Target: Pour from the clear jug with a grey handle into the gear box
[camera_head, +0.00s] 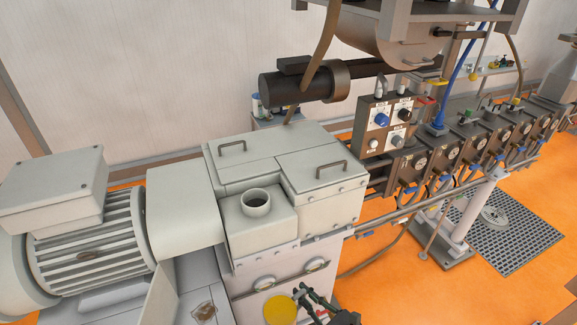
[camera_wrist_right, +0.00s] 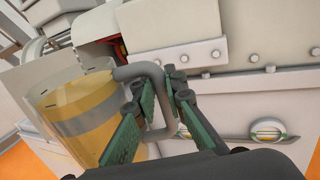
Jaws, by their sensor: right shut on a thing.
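The clear jug with a grey handle holds a yellow liquid; in the right wrist view the jug (camera_wrist_right: 75,112) is at the left and its grey handle (camera_wrist_right: 152,70) runs between my fingers. My right gripper (camera_wrist_right: 163,90) is shut on this handle. In the head view the jug (camera_head: 281,310) shows as a yellow disc at the bottom edge, beside my right gripper (camera_head: 314,299). The pale gear box (camera_head: 315,175) stands behind them, with a round open filler neck (camera_head: 257,201) on its front block. The jug is in front of and below that neck. My left gripper is out of view.
A finned motor (camera_head: 92,245) stands left of the gear box. A control panel (camera_head: 388,125) and a row of dark barrel units (camera_head: 450,150) extend right. A dark cylinder (camera_head: 310,85) hangs above the box. Orange floor (camera_head: 400,290) is open at the lower right.

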